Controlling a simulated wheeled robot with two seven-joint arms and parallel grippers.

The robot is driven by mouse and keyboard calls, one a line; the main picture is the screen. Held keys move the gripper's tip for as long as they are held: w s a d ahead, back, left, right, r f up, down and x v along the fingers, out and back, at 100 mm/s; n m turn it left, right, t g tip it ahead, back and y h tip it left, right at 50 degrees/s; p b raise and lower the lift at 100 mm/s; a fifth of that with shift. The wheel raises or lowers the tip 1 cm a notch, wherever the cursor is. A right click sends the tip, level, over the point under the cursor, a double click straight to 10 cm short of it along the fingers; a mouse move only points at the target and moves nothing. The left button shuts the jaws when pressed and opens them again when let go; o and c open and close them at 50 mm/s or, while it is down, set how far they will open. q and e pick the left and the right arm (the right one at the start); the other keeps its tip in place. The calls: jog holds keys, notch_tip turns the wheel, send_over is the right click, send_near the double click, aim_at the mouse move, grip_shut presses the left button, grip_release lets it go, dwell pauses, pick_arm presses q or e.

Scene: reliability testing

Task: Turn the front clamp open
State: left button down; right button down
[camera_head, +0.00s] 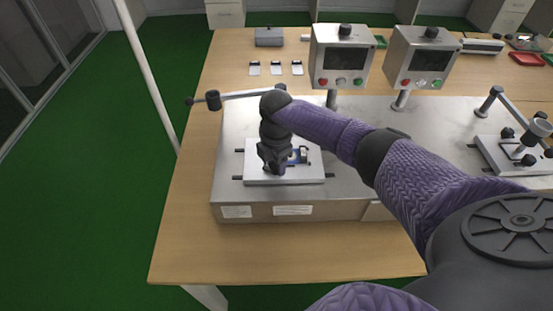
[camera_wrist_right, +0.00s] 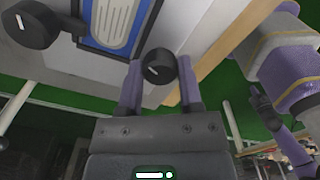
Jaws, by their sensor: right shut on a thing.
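The test fixture is a light plate (camera_head: 252,172) on the metal-topped station at the left, with a blue-edged piece (camera_head: 297,157) on it. My right gripper (camera_head: 275,170) reaches down over the plate's front part and hides much of it. In the right wrist view the purple fingers of this gripper (camera_wrist_right: 160,82) are shut around a black clamp knob (camera_wrist_right: 158,66). A second black clamp knob (camera_wrist_right: 33,24) stands at the upper left there, apart from the fingers. The blue-framed piece (camera_wrist_right: 118,22) lies between the two knobs.
A long lever with a black end (camera_head: 212,99) sticks out behind the fixture. Two control boxes (camera_head: 341,57) (camera_head: 422,57) stand at the back of the station. A similar fixture (camera_head: 512,157) is at the right. Small cards (camera_head: 275,68) lie on the table behind.

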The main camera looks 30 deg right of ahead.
jog(key=shift+n, duration=2.3)
